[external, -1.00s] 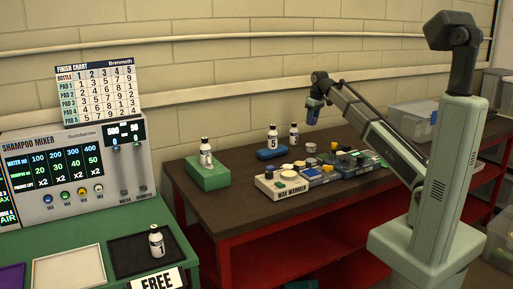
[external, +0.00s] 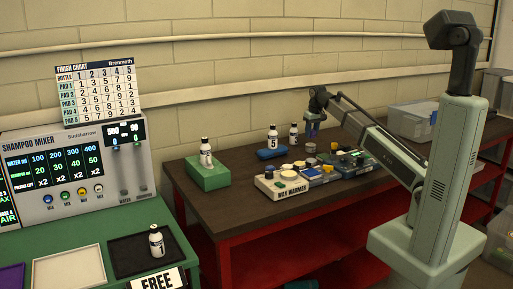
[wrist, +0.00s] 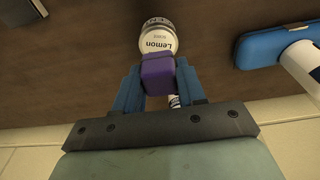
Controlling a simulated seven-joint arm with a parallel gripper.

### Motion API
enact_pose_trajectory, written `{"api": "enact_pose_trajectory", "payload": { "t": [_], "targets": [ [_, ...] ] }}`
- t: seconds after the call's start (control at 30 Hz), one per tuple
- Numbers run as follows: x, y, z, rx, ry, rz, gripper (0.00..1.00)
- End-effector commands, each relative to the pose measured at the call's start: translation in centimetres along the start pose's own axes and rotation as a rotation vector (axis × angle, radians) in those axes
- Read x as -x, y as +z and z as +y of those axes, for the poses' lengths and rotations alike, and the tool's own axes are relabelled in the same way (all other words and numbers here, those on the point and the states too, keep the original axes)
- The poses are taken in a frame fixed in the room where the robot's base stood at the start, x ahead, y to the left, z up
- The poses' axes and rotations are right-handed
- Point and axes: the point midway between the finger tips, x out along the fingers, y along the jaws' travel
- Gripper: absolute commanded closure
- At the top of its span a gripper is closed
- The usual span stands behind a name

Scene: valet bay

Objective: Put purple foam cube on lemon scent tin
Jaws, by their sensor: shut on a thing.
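My gripper (external: 312,127) is shut on the purple foam cube, with its blue fingers on either side of it. In the wrist view the cube (wrist: 158,74) sits between the fingertips and overlaps the near edge of the lemon scent tin. The tin (wrist: 158,41) has a pale round lid reading "Lemon" and a dark rim, and stands on the dark bench top. In the external view the small tin (external: 311,148) is just below my gripper. I cannot tell whether cube and tin touch.
A wax warmer (external: 282,185) and several small tins and boxes crowd the bench in front. A bottle on a blue pad (external: 272,153) stands to the left, another bottle (external: 294,135) close behind. A green block (external: 208,175) with a bottle is farther left.

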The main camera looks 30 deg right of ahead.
Motion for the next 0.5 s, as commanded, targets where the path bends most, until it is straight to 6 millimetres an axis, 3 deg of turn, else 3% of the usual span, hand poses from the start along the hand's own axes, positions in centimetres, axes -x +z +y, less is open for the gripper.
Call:
{"api": "enact_pose_trajectory", "payload": {
  "t": [0.3, 0.5],
  "targets": [
    [-3.2, 0.6, 0.0, 0.000, 0.000, -0.001, 0.89],
    [-3.4, 0.5, 0.0, 0.000, 0.000, 0.000, 0.89]
  ]
}}
